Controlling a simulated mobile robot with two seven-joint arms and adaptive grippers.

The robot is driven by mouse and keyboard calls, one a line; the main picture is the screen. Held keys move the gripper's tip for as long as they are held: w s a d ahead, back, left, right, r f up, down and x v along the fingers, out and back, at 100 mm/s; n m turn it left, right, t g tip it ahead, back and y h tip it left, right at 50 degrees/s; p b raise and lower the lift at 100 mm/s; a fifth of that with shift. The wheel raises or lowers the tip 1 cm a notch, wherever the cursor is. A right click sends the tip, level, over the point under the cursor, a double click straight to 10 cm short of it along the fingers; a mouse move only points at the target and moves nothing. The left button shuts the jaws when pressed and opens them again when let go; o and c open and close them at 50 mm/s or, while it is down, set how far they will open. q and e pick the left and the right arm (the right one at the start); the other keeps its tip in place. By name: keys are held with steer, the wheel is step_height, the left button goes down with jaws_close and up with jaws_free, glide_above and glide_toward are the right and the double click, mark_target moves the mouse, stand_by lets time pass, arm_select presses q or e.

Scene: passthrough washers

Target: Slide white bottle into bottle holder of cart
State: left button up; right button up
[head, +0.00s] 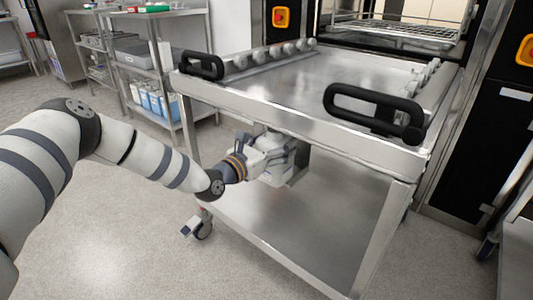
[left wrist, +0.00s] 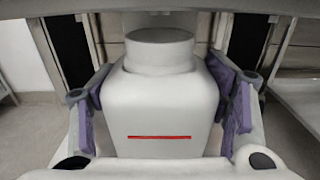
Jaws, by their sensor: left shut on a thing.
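My left gripper (head: 262,158) reaches under the cart's top tray from the left and is shut on the white bottle (head: 279,172). In the left wrist view the white bottle (left wrist: 165,100) stands upright between the purple-padded fingers, with its wide neck up and a red line on its front. The steel cart (head: 300,222) has a top tray and a lower shelf. A grey metal piece (head: 299,176) beside the bottle, under the tray, looks like the bottle holder; it is mostly hidden, so I cannot tell whether the bottle is inside it. My right gripper is not in view.
Two black handles (head: 374,112) (head: 202,65) stick out from the cart's near edge. A washer (head: 400,30) stands open behind the cart. A steel rack (head: 150,60) with bins is at the back left. The floor at the front left is clear.

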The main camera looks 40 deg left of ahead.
arm_select(q)
steer(key=w+b, duration=0.1)
steer(key=w, duration=0.1)
steer(key=w+b, duration=0.1)
steer(key=w, duration=0.2)
steer(key=shift+w+d, duration=0.2)
steer(key=shift+w, duration=0.1)
steer(key=shift+r, duration=0.1)
steer(key=shift+d, duration=0.1)
stand_by(0.8)
steer(key=shift+f, duration=0.3)
steer(key=shift+f, duration=0.1)
